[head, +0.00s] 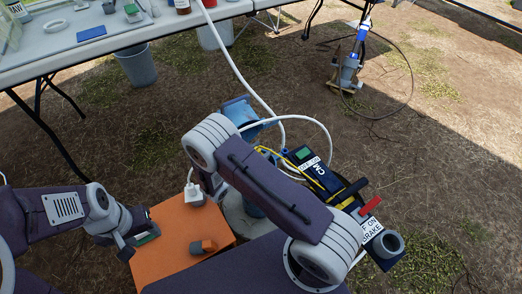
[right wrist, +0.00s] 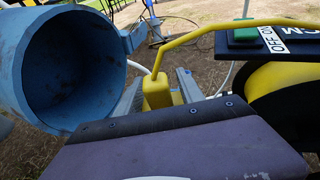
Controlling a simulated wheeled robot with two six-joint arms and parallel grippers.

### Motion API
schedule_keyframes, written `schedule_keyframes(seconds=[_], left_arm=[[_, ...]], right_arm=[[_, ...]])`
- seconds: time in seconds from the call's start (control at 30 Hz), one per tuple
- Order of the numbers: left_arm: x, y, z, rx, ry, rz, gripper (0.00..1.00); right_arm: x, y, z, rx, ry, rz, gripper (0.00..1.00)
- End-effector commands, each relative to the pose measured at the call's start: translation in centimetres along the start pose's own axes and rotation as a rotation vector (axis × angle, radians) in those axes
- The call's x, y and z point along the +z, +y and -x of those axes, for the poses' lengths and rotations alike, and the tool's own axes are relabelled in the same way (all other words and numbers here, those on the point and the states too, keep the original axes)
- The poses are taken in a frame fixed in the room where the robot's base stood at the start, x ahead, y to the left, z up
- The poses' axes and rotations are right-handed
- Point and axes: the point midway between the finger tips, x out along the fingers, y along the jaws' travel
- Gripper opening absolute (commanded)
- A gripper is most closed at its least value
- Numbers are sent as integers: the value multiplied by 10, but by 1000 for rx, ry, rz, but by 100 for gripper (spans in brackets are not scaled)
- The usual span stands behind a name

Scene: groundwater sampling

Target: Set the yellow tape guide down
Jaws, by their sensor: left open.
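The yellow tape guide (right wrist: 157,92) is a small yellow block between the grey fingertips of my right gripper (right wrist: 158,92) in the right wrist view. The fingers appear shut on it. It is held beside the open mouth of a blue pipe (right wrist: 72,70). Yellow tape (right wrist: 230,28) runs from the guide toward the reel meter (right wrist: 285,38). In the head view the meter (head: 313,170) stands right of my arm, which hides the right gripper and guide. My left gripper (head: 137,240) is open at the orange surface's left edge, by a small green-topped item (head: 149,234).
The orange surface (head: 175,262) carries a white fitting (head: 194,194) and an orange-and-grey item (head: 204,246). White tubing (head: 240,75) arches past the blue pipe. A white table (head: 45,45) is at upper left. A grey device (head: 348,72) stands on the ground beyond.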

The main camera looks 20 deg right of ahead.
Motion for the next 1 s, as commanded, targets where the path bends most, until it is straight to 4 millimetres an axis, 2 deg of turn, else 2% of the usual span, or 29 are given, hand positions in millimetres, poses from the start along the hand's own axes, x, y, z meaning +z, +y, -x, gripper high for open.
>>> schedule_keyframes(seconds=[0.17, 0.27, 0.7, 0.83, 1.0], left_arm=[[0, 0, 2, 0, 0, 0, 50], [-1, 0, 7, 0, 0, 0, 50], [-4, 1, 41, 0, 0, 0, 50], [-5, 1, 44, 0, 0, 0, 50], [-5, 1, 45, 0, 0, 0, 50]], right_arm=[[2, 0, 1, 0, 0, 0, 45], [4, 1, 10, 3, 0, 1, 45], [5, 1, 101, 4, -1, 0, 45], [4, 1, 116, 2, 0, 0, 45], [2, 0, 121, 0, 0, 0, 45]])
